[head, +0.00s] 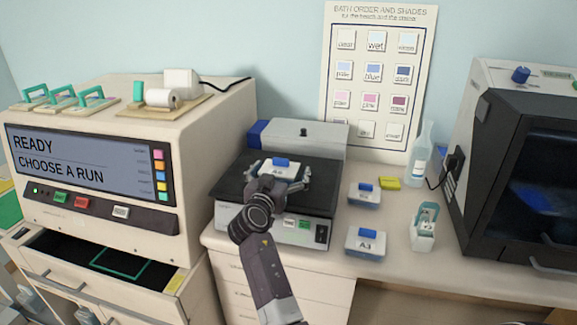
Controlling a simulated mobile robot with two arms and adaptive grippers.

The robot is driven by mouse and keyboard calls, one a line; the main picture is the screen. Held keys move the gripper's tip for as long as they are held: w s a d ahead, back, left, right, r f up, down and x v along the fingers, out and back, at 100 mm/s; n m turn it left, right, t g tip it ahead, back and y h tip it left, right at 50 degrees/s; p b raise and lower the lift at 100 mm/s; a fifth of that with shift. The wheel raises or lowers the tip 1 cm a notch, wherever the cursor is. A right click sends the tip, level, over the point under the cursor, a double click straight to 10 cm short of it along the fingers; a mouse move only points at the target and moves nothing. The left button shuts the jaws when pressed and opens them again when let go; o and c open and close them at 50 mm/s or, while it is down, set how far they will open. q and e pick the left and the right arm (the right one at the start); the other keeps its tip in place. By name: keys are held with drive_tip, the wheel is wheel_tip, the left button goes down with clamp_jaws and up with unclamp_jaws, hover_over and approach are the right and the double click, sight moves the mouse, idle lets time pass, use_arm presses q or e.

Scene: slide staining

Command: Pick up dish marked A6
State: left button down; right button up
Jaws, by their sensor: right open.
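A dish with a blue knob and white lid (283,168) sits on the dark top of the bench device (232,188). Its label is partly covered and too small to read surely. My right gripper (280,175) is open at this dish, with a finger at its left and right sides; contact cannot be told. A second blue-knobbed dish (364,197) stands right of the device, its mark unclear. A third dish (365,246), nearer the front, appears marked A3. My left gripper is not in view.
A yellow block (389,183), a clear bottle (420,150) and a small white holder (424,232) stand to the right. A dark-fronted cabinet (520,180) bounds the right side. The staining machine (190,150) bounds the left, with an open drawer (60,245).

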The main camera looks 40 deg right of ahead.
drive_tip(key=shift+w+a, duration=0.1)
drive_tip(key=shift+w, duration=0.1)
drive_tip(key=shift+a+r, duration=0.1)
drive_tip(key=shift+a, duration=0.15)
drive_tip(key=shift+s+a+r, duration=0.3)
drive_tip(key=shift+a, duration=0.1)
drive_tip(key=shift+c, duration=1.1)
drive_tip(key=shift+d, duration=0.1)
drive_tip(key=shift+c, duration=1.2)
drive_tip(key=shift+d+f, duration=0.15)
drive_tip(key=shift+c, duration=1.4)
drive_tip(key=c, duration=0.5)
drive_tip(key=shift+c, duration=0.8)
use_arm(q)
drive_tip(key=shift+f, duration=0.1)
